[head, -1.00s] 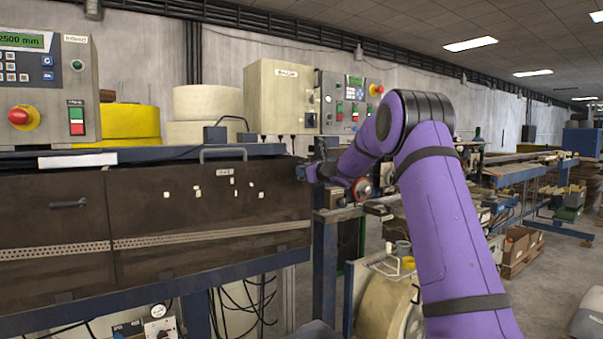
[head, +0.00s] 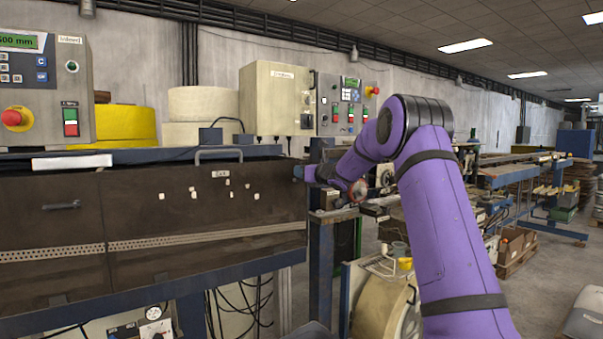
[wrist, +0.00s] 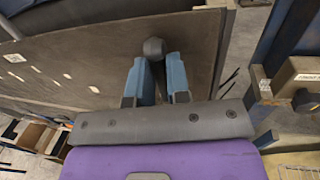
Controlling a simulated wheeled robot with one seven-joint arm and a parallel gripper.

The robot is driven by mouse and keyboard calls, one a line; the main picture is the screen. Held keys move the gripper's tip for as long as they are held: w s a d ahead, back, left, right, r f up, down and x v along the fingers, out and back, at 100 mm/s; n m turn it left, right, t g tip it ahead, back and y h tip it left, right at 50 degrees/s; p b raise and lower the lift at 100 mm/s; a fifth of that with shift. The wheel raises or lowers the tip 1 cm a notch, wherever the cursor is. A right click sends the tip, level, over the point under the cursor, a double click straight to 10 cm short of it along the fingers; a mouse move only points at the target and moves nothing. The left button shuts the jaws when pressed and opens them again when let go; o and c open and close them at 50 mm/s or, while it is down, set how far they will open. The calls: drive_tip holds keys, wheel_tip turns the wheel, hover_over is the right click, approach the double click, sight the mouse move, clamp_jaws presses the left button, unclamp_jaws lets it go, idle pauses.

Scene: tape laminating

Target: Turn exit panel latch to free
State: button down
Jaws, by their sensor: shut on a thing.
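The exit panel (head: 205,225) is the dark brown board at the left of the head view, with a row of holes and small white tags. It fills the upper left of the wrist view (wrist: 95,50). The latch (wrist: 154,47) is a dark round knob near the panel's right end. My gripper (wrist: 158,70) has its two blue fingers shut on the latch, one on each side; the part between the fingers is mostly hidden. In the head view my gripper (head: 300,173) is small at the panel's right edge, and the latch cannot be made out there.
A blue frame post (head: 321,262) stands just right of the panel. A handle (head: 220,154) rises from the panel's top edge. Control boxes (head: 278,100) stand behind. A cream drum (head: 385,300) sits below my arm. In the wrist view, a beige box (wrist: 292,82) is at the right.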

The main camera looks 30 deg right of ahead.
drive_tip(key=c, duration=1.1)
unclamp_jaws()
drive_tip(key=v, duration=1)
drive_tip(key=shift+s, duration=0.35)
drive_tip(key=shift+d, duration=0.15)
